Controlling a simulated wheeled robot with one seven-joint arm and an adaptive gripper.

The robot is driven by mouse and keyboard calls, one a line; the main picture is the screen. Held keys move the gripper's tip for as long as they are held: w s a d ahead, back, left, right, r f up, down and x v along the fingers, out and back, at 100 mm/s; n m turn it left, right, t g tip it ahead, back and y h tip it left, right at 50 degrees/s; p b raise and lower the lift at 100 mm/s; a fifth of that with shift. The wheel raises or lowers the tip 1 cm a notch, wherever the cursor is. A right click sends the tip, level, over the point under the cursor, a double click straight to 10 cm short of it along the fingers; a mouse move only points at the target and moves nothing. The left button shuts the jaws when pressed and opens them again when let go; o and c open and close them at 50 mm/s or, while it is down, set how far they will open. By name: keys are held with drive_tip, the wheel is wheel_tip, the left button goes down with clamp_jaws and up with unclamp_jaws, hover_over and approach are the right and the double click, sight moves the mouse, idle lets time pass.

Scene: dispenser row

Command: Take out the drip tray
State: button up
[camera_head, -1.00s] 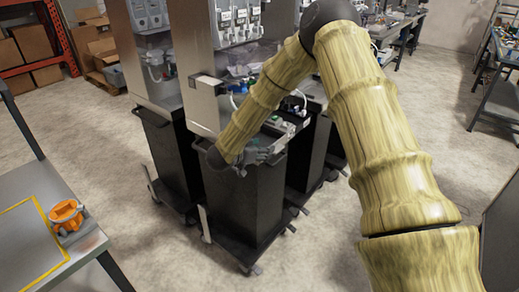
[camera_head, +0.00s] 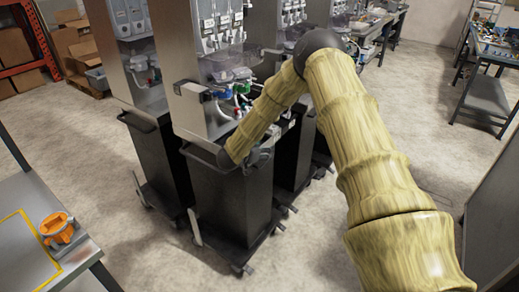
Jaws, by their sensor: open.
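The dispenser in front of me has a clear, purplish tray-like part (camera_head: 232,66) below its row of taps; I take this for the drip tray, though I cannot be sure. It appears to be in place in the dispenser. My gripper (camera_head: 262,157) is low over the open top of the black bin cart (camera_head: 225,200), below and apart from that part. It is open. My wrist and forearm hide most of it, and I see nothing held in it.
Coloured valves and hoses (camera_head: 240,90) crowd the space above the cart. Other dispensers with black carts stand close on both sides. A bench with an orange fixture (camera_head: 58,228) is at left. The floor at front right is clear.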

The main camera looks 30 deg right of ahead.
clamp_jaws()
drive_tip(key=shift+r, duration=0.1)
drive_tip(key=shift+w+r, duration=0.1)
idle(0.6)
